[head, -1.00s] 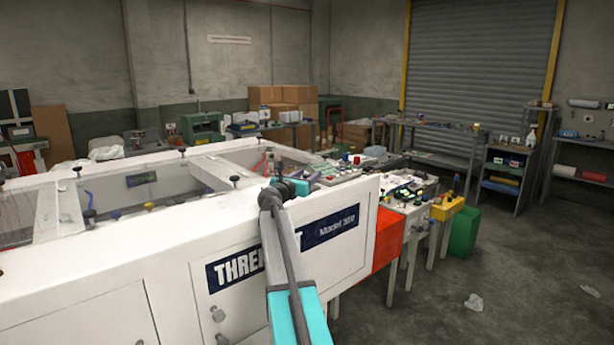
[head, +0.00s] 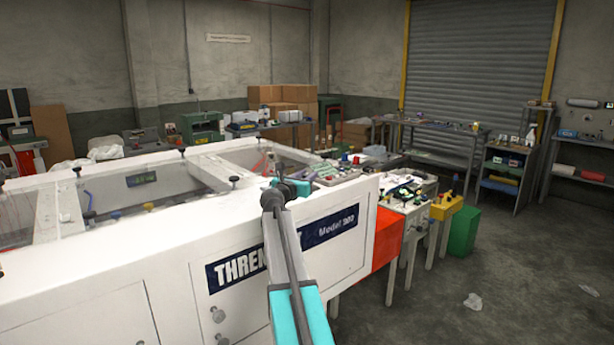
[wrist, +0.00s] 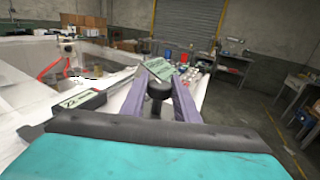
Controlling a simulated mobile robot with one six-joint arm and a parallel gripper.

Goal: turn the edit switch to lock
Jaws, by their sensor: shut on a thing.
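My gripper (wrist: 160,80) is shut on a black round knob (wrist: 158,90), with one grey-purple finger on each side of it. The knob sits at the edge of the white machine's top, with a small green-grey label plate (wrist: 158,68) just beyond it. I cannot read the label or tell which way the knob points. In the head view my gripper (head: 292,187) is over the right part of the white machine (head: 220,240), and my own arm hides the knob.
A panel with several small buttons (wrist: 191,77) lies beyond the knob. A yellow box (head: 447,207) and a green bin (head: 464,231) stand to the right. The floor at right is mostly clear.

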